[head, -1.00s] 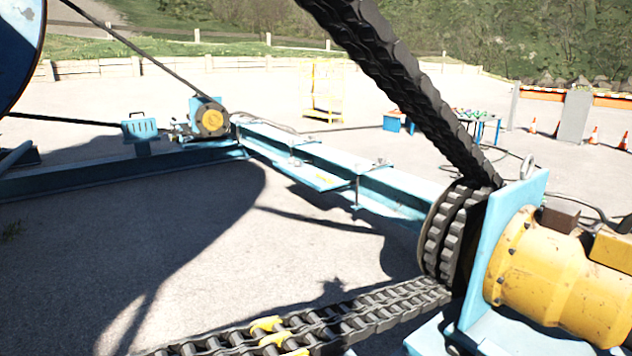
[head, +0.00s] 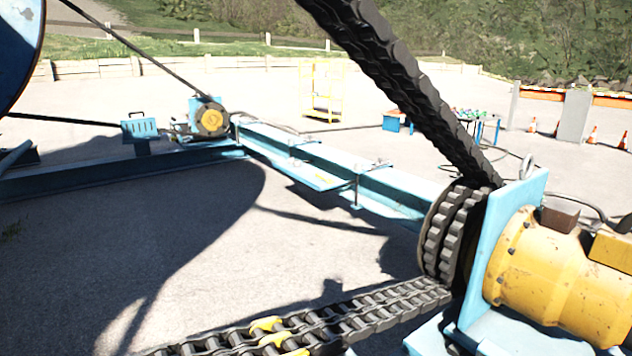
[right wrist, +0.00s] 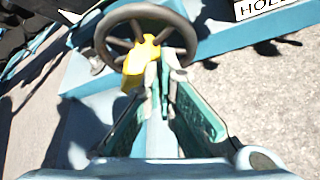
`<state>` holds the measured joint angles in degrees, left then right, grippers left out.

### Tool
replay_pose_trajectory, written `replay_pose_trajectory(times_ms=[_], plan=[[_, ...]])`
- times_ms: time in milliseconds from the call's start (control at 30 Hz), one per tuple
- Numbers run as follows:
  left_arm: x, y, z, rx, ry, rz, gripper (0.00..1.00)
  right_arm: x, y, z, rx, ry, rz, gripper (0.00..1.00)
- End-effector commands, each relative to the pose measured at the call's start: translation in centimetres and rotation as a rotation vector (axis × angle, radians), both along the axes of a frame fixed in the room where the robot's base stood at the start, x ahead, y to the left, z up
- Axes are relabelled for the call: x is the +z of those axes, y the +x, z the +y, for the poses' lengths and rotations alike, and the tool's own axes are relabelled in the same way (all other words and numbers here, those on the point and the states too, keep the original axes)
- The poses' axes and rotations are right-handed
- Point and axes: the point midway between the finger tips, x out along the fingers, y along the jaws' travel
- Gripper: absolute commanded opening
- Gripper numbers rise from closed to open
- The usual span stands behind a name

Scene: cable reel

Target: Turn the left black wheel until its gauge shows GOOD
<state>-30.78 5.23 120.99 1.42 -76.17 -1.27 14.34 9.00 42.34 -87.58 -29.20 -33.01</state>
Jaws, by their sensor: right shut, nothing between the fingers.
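A dark spoked wheel (right wrist: 107,32) shows at the top of the right wrist view. I cannot tell from this view whether it is the left wheel. My right gripper (right wrist: 158,62) is in front of its lower rim, with the fingers shut and empty. A yellow part (right wrist: 140,62) shows beside the fingertips, over the lower part of the wheel. Whether the fingers touch the wheel is unclear. No gauge can be made out. My left gripper is in neither view.
A white sign (right wrist: 262,8) with black letters is cut off at the top right of the wrist view. The head view shows a heavy chain (head: 395,75) around a sprocket (head: 445,235), a yellow motor (head: 550,275) and a blue beam (head: 330,165). Open pavement (head: 290,265) lies between.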

Motion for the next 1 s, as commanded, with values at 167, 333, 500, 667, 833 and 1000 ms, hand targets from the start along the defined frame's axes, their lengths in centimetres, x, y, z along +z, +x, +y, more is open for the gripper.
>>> replay_pose_trajectory(times_ms=[167, 333, 500, 667, 833, 1000], plan=[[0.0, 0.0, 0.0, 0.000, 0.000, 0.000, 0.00, 0.0, 0.0, 0.0, 0.000, 0.000, 0.000, 0.00], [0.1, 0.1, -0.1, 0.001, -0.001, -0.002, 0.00, 0.0, 0.0, 0.0, 0.000, 0.000, 0.000, 0.00], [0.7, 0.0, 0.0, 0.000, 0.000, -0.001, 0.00, 0.5, -0.5, -0.3, 0.000, 0.000, 0.000, 0.00], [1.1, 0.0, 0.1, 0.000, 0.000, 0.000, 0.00, 0.5, -1.2, 0.7, 0.001, 0.002, 0.001, 0.00], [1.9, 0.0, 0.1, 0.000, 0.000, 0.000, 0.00, 0.6, -3.0, 3.2, 0.002, 0.004, 0.001, 0.00], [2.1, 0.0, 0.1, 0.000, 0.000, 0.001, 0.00, 0.5, -3.9, 4.6, 0.000, 0.001, 0.000, 0.00]])
